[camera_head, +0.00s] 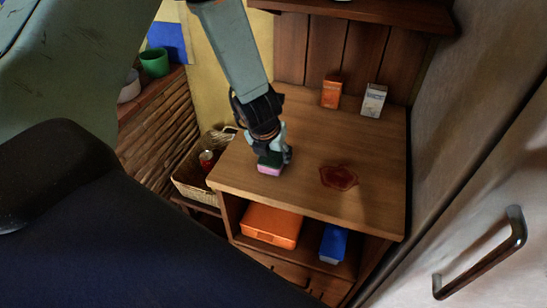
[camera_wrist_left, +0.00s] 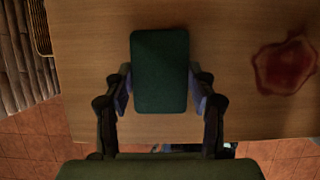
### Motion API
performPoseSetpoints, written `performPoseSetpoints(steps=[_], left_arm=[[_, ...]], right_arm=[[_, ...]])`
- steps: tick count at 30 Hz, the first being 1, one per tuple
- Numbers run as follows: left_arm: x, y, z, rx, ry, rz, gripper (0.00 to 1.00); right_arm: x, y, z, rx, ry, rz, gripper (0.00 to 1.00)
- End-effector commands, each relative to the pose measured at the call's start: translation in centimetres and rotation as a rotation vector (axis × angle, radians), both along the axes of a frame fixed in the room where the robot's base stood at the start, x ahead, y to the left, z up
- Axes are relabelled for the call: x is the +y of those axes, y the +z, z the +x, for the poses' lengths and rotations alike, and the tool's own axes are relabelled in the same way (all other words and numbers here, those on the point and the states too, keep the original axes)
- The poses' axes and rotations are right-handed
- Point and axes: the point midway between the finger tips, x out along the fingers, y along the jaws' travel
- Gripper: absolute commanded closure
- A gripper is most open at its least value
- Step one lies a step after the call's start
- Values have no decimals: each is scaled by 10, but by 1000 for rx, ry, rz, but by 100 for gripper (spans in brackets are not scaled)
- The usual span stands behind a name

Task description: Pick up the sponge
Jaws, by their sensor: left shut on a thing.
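The sponge (camera_head: 269,169) shows pink below and dark green on top in the head view, near the front left of the wooden cabinet top. In the left wrist view the sponge (camera_wrist_left: 160,72) shows its dark green face, with a finger against each long side. My left gripper (camera_head: 273,154) is shut on the sponge; its fingers also show in the left wrist view (camera_wrist_left: 160,95). I cannot tell whether the sponge touches the wood. My right gripper is not in view.
A red stain (camera_head: 339,177) lies right of the sponge on the cabinet top (camera_head: 300,130). An orange box (camera_head: 331,92) and a white box (camera_head: 373,100) stand at the back. Below are an orange case (camera_head: 271,226) and a blue box (camera_head: 333,244). A basket (camera_head: 192,178) stands left.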

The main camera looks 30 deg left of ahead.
Motion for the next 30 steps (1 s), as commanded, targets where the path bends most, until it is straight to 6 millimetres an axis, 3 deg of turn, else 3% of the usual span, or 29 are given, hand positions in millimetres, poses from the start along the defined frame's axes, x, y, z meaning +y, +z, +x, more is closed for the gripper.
performPoseSetpoints(steps=[4, 15, 24, 30], left_arm=[[0, 0, 0, 1, 0, 0, 62], [0, 7, -1, 2, 0, 0, 62], [0, 67, 0, -1, 2, -2, 62], [0, 93, 0, 1, 1, -2, 62]], right_arm=[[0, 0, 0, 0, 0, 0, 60], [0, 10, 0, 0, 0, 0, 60], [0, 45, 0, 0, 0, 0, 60], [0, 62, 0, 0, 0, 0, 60]])
